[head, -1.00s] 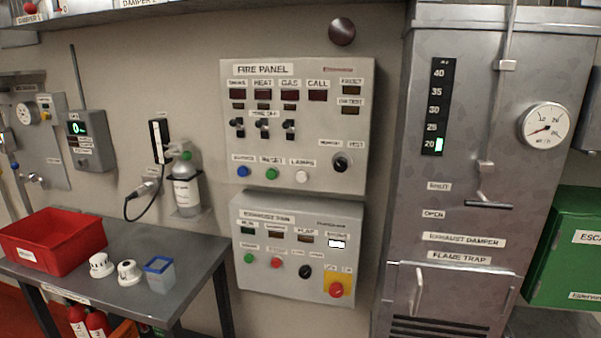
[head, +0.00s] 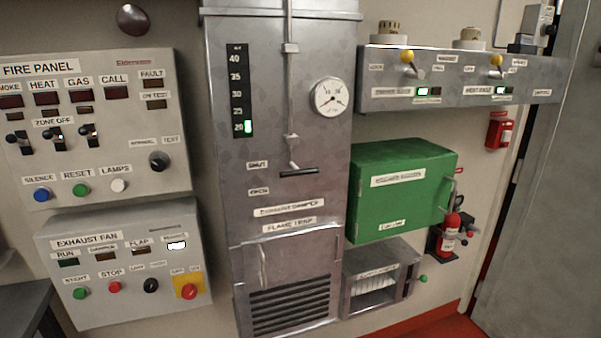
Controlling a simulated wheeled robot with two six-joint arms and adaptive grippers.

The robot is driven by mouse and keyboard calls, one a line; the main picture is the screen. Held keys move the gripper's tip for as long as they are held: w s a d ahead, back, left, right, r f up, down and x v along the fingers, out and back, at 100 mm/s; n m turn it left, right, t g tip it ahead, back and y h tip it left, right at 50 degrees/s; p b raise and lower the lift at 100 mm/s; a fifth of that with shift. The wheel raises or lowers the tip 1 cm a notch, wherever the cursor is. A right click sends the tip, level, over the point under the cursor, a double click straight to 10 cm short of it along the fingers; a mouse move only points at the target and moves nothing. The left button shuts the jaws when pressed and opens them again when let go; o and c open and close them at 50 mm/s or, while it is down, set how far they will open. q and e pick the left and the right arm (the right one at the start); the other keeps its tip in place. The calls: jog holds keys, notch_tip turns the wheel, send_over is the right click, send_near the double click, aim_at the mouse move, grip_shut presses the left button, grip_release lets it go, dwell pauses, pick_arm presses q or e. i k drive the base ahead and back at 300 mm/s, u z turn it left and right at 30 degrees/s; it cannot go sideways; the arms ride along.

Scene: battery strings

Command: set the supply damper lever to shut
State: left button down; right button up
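I do not see a lever labelled supply damper in the head view. A tall grey metal duct (head: 290,110) carries a label reading "exhaust damper" (head: 289,206). Above it a small silver lever (head: 294,166) meets a dark horizontal bar (head: 299,172). A "shut" label (head: 257,166) and an "open" label (head: 258,191) are to its left, and I cannot tell for sure which one it is set to. Neither of my grippers is in view.
The fire panel (head: 130,130) and exhaust fan panel (head: 125,290) are on the left. A green cabinet (head: 385,205) hangs right of the duct, below a grey box (head: 450,100) with yellow-knobbed levers. A fire extinguisher (head: 450,233) and a grey door (head: 550,200) stand farther right.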

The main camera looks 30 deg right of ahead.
aim_at(423, 279)
jog(key=z, duration=1)
